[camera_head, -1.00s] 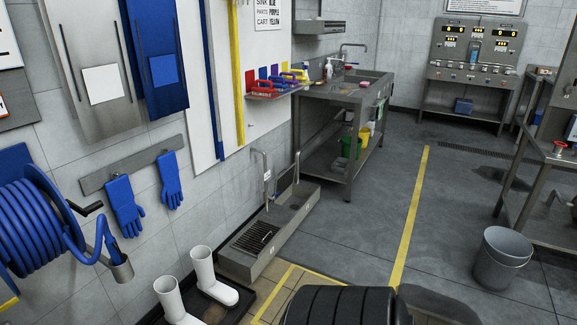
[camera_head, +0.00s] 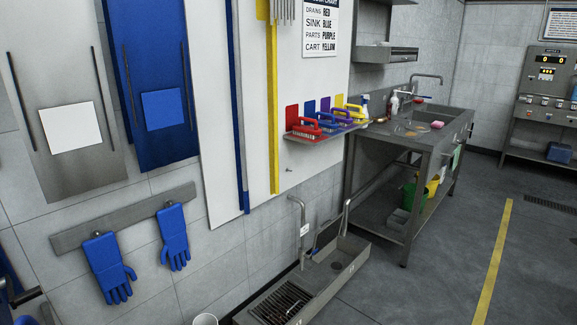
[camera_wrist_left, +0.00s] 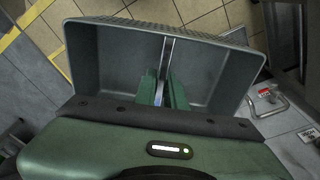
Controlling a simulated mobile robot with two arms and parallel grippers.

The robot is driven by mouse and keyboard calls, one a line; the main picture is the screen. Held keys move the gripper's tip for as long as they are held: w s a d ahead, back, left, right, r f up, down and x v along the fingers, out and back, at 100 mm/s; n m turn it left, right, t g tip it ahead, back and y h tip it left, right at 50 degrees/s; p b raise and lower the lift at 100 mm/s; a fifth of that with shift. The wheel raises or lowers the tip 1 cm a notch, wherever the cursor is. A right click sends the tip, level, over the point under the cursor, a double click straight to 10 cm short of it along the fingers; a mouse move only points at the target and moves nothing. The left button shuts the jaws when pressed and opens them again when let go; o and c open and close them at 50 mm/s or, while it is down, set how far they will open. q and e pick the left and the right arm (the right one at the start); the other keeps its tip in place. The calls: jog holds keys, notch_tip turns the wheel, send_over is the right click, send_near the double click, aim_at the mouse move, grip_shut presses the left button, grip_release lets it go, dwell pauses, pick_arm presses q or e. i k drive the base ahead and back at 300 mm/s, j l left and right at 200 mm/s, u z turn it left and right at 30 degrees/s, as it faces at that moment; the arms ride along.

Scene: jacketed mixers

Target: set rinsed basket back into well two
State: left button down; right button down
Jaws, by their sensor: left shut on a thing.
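My left gripper (camera_wrist_left: 162,92) shows in the left wrist view, its two green fingers shut on a thin metal strip (camera_wrist_left: 166,52). The strip runs up across a grey open-topped tub (camera_wrist_left: 105,60). The tub's inside looks empty apart from the strip and fingers. I cannot tell whether the strip belongs to the tub or to a basket, as its lower end is hidden by the fingers. No wells or mixers can be made out in the head view. My right gripper is in neither view.
A low steel trough (camera_head: 322,284) with a grate stands on the floor by the wall. A steel sink table (camera_head: 382,150) stands behind it. Blue gloves (camera_head: 107,268) hang on the wall at left. Open floor lies at right, with a yellow line (camera_head: 494,265).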

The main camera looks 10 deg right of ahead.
aim_at(337, 266)
jog(key=i+l+z, duration=0.5)
jog(key=i+z, duration=0.65)
jog(key=i+l, duration=0.05)
